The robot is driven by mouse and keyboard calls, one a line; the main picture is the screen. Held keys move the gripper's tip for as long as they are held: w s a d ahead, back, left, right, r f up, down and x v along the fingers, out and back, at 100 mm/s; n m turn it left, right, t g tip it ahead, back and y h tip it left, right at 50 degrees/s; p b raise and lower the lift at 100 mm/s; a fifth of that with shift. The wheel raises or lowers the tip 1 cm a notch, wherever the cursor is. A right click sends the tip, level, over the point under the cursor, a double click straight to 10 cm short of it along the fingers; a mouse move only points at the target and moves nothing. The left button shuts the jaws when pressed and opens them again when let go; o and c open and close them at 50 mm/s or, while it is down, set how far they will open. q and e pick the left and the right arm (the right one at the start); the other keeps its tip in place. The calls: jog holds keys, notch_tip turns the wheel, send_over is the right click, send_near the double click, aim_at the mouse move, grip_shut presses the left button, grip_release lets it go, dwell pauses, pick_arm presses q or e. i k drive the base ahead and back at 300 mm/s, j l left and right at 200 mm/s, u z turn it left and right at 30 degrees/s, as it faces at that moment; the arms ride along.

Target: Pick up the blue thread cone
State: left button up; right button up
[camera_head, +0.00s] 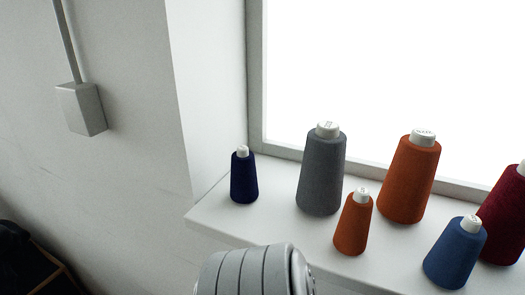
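A medium blue thread cone (455,254) with a white top stands on the white window sill at the front right, leaning slightly in the picture. A smaller dark navy thread cone (243,178) with a white top stands upright at the sill's left end. Neither gripper shows in the head view. A grey ribbed part of mine, seemingly an arm link, comes in at the bottom middle, in front of the sill. Nothing visible touches either cone.
The sill (222,217) also bears a tall grey cone (321,175), a large orange cone (408,180), a small orange cone (353,222) and a dark red cone (505,215) cut by the right edge. A wall box (80,108) hangs upper left.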

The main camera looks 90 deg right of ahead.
aim_at(448, 265)
jog(key=z, duration=3.95)
jog(key=k+j, duration=0.05)
